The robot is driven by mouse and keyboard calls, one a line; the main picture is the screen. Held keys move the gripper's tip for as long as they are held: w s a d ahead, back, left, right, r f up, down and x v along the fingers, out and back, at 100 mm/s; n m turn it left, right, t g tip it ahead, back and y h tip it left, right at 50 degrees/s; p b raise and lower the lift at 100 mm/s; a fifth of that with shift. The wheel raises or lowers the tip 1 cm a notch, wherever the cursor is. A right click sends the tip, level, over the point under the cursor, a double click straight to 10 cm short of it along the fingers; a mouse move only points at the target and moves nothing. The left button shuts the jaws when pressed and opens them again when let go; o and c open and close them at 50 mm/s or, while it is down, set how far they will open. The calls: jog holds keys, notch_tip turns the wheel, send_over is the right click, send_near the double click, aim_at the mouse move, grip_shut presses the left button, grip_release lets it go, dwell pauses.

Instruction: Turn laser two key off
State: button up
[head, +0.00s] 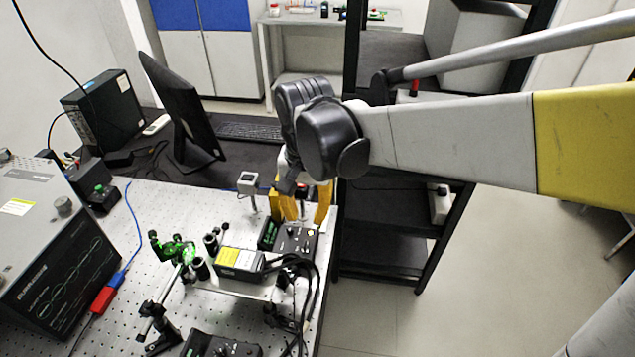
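A small black laser control box (288,238) with knobs on its top face stands near the right edge of the perforated bench. A second, similar black box (222,346) is at the bottom edge of the view, partly cut off. I cannot tell which one is laser two, and no key can be made out clearly. My gripper (303,214) points down just above and behind the first box. Whether a fingertip touches the box is unclear.
A yellow-labelled laser module (240,262) and green-lit optics mounts (175,249) stand left of the box. Black cables (308,285) hang at its front right. A large instrument (58,262) is at left, a monitor (178,108) behind. A black shelf rack (390,232) stands to the right.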

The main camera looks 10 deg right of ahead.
aim_at(305, 244)
jog(key=shift+m+g, duration=0.3)
jog(key=f+b, duration=0.1)
jog(key=f, duration=0.2)
jog(key=f+b, duration=0.1)
jog(key=f, duration=0.3)
jog(key=w+f+b, duration=0.1)
jog(key=f+b, duration=0.1)
jog(key=f, duration=0.2)
jog(key=shift+w+a+f, duration=0.1)
jog(key=shift+a+f, duration=0.1)
jog(key=shift+f, duration=0.05)
grip_shut()
